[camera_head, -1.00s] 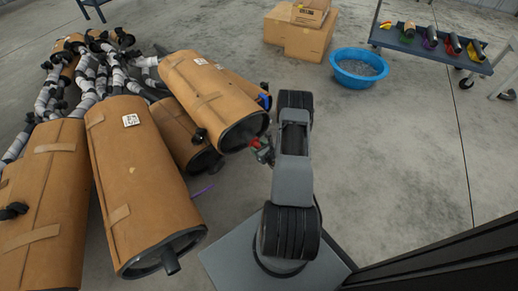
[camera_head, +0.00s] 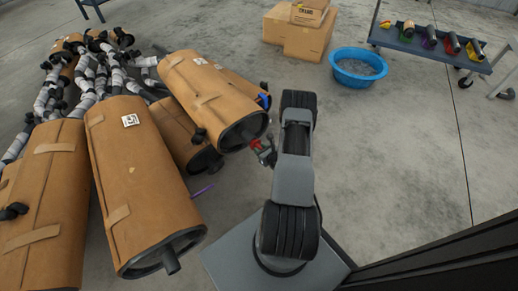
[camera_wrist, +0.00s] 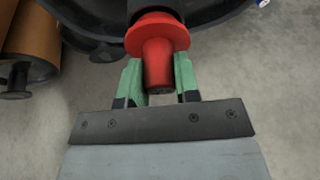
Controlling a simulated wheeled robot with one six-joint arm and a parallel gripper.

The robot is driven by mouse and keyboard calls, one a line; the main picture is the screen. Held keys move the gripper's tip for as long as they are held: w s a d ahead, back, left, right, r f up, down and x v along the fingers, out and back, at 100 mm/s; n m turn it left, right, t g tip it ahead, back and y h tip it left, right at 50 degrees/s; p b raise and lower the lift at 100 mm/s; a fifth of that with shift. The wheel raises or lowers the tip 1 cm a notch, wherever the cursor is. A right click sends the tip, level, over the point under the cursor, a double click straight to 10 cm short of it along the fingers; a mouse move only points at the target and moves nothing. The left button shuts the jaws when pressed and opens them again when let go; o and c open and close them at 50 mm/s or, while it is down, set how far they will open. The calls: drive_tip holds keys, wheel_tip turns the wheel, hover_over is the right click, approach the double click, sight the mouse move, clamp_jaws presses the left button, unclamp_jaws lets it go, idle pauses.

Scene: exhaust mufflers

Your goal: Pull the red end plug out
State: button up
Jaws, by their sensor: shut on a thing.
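The red end plug (camera_wrist: 157,46) shows in the wrist view, with a wide flange and a narrower stem. Its flange sits against the end of a dark pipe at the top of the picture. My gripper (camera_wrist: 158,82) has its green fingers on both sides of the stem and is shut on it. In the head view the red plug (camera_head: 255,143) is small, at the end of the upper brown-wrapped muffler (camera_head: 205,92). My gripper (camera_head: 262,150) reaches it from the right and partly hides it.
Several other brown mufflers (camera_head: 140,185) lie at the left, close to my arm. A blue tub (camera_head: 358,80), cardboard boxes (camera_head: 292,38) and a grey cart (camera_head: 425,48) stand at the back. The floor between is clear.

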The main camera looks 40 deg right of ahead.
drive_tip(key=shift+s+p, duration=0.35)
drive_tip(key=shift+s, duration=2.3)
drive_tip(key=shift+r, duration=0.1)
